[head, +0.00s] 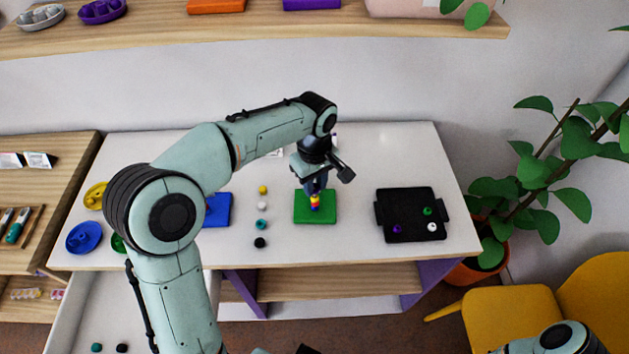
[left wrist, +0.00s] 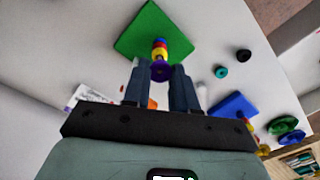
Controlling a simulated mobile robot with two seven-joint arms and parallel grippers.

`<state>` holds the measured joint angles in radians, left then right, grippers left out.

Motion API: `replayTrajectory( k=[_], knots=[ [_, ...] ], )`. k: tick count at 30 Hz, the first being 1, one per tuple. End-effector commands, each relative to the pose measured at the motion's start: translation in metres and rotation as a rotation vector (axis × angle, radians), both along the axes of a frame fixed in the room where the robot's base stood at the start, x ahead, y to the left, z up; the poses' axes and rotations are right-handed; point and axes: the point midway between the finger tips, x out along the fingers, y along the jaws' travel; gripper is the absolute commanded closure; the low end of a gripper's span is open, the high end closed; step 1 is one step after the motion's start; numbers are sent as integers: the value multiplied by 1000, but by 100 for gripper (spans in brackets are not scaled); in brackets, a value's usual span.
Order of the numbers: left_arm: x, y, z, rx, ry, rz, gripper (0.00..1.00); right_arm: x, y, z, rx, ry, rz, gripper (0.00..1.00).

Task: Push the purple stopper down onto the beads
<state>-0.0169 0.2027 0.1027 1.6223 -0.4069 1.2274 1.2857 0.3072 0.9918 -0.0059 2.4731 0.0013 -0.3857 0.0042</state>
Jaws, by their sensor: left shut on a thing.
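The green board (head: 328,214) lies on the white table and carries a short upright stack of red and yellow beads (head: 315,203). In the left wrist view the bead stack (left wrist: 160,47) stands on the green board (left wrist: 142,36), with some blue showing low in it. The purple stopper (left wrist: 161,72) is between the fingertips of my left gripper (left wrist: 159,78), which is shut on it. In the head view my left gripper (head: 314,188) is right over the stack. I cannot tell whether the stopper touches the top bead. My right gripper is not seen.
A black tray (head: 405,209) with several small beads lies to the right. A column of loose beads (head: 262,203) and a blue board (head: 217,210) lie to the left. Blue (head: 84,238) and yellow (head: 96,196) dishes stand at the left end. A shelf (head: 300,33) hangs behind.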

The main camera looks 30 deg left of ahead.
Motion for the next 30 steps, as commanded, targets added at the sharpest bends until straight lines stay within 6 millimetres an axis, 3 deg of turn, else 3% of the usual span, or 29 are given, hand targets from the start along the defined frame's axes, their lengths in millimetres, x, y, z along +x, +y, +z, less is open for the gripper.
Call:
replayTrajectory(
  k=[30],
  knots=[
    [0,0,-22,0,1,0,100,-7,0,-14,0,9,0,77]
  ],
)
